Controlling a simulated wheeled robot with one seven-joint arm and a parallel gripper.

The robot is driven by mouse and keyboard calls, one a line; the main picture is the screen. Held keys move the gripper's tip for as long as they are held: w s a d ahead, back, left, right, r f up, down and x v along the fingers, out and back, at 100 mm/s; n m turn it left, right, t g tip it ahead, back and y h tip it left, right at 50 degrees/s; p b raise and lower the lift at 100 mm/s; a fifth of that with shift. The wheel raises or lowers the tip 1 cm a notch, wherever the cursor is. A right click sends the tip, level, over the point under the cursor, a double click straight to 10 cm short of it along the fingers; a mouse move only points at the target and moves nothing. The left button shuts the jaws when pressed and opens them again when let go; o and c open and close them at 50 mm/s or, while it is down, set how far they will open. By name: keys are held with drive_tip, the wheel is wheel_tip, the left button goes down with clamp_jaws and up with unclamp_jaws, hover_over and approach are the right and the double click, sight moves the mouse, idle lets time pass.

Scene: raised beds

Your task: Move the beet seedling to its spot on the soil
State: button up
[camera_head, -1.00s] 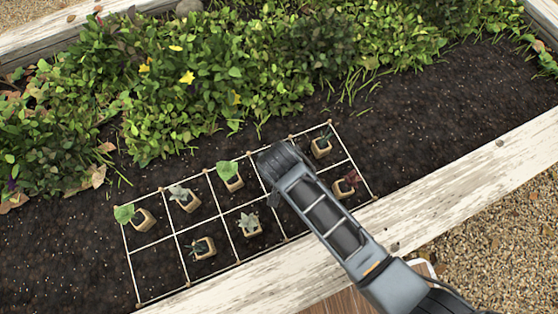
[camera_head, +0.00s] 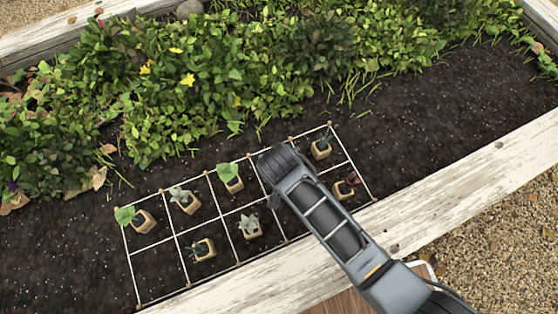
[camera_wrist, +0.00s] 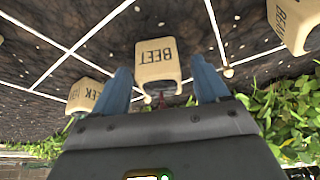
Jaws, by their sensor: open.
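The beet seedling's tan block, marked BEET (camera_wrist: 157,62), shows in the wrist view between the two blue fingers of my gripper (camera_wrist: 162,80). There is a gap on each side of the block, so my gripper is open around it. A bit of dark red stem shows below the block in that picture; the leaves are mostly hidden by my gripper. The block appears to be in a cell of the string grid (camera_head: 235,264) on the soil. In the head view my gripper and arm cover the beet and its cell.
A leek block (camera_wrist: 88,95) and a bean block (camera_wrist: 292,22) flank the beet in the wrist view. A red-leaved seedling (camera_head: 343,190) and several others stand in the grid. Dense foliage (camera_head: 220,80) lies behind, and a white plank edge (camera_head: 450,190) in front.

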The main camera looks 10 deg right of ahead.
drive_tip(key=p+v, duration=0.3)
drive_tip(key=v, duration=0.8)
drive_tip(key=shift+r+p, duration=0.2)
drive_tip(key=shift+p, duration=0.15)
drive_tip(key=shift+s, duration=0.15)
drive_tip(key=s+d+r+n+t+y, duration=0.1)
drive_tip(key=s+d+r+t, duration=0.1)
drive_tip(key=s+d, duration=0.45)
drive_tip(key=s+d+r+t+y, duration=0.1)
drive_tip(key=s+d+r+t, duration=0.2)
drive_tip(key=s, duration=0.6)
drive_tip(key=s+d+r+t, duration=0.2)
drive_tip(key=s+r, duration=0.1)
drive_tip(key=r, duration=0.4)
drive_tip(key=s+d+r+t, duration=0.1)
drive_tip(key=s+d+r, duration=0.1)
drive_tip(key=r, duration=0.4)
drive_tip(key=s+d+r+n+t+h, duration=0.1)
drive_tip(key=s+d+r+t, duration=0.1)
drive_tip(key=s+r, duration=0.3)
wheel_tip(320, 180, up, 3)
drive_tip(key=shift+f+t, duration=0.2)
drive_tip(key=shift+t, duration=0.1)
drive_tip(key=shift+s+a, duration=0.1)
drive_tip(key=shift+s, duration=0.05)
